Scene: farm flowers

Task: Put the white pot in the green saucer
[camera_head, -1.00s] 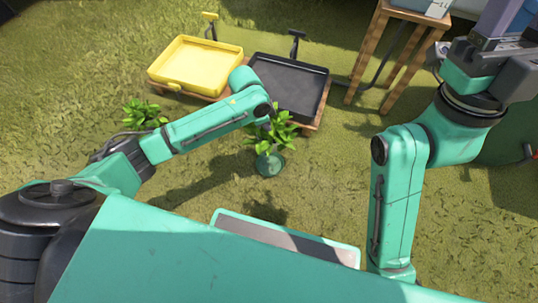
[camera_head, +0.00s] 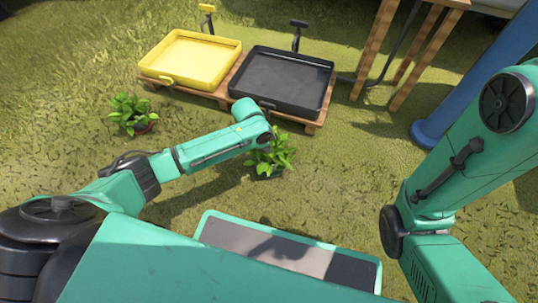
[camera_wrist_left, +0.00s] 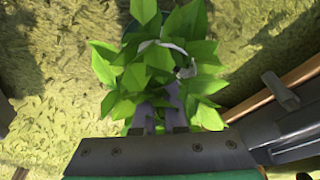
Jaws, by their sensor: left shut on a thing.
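A leafy plant (camera_head: 272,158) shows just below the end of my left arm in the head view. It fills the middle of the left wrist view (camera_wrist_left: 125,80), where slivers of a white rim (camera_wrist_left: 165,46) show between its leaves, seemingly the white pot's. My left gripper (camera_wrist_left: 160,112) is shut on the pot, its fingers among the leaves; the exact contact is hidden. A dark green edge (camera_head: 268,175) shows under the plant in the head view, seemingly the green saucer. Leaves hide whether the pot touches it. My right gripper is out of view.
Another potted plant (camera_head: 131,114) stands on the grass to the left. A yellow tray (camera_head: 190,60) and a black tray (camera_head: 283,80) lie on a wooden pallet (camera_head: 312,126) behind. A wooden stand (camera_head: 385,50) and a blue post (camera_head: 470,85) are at right.

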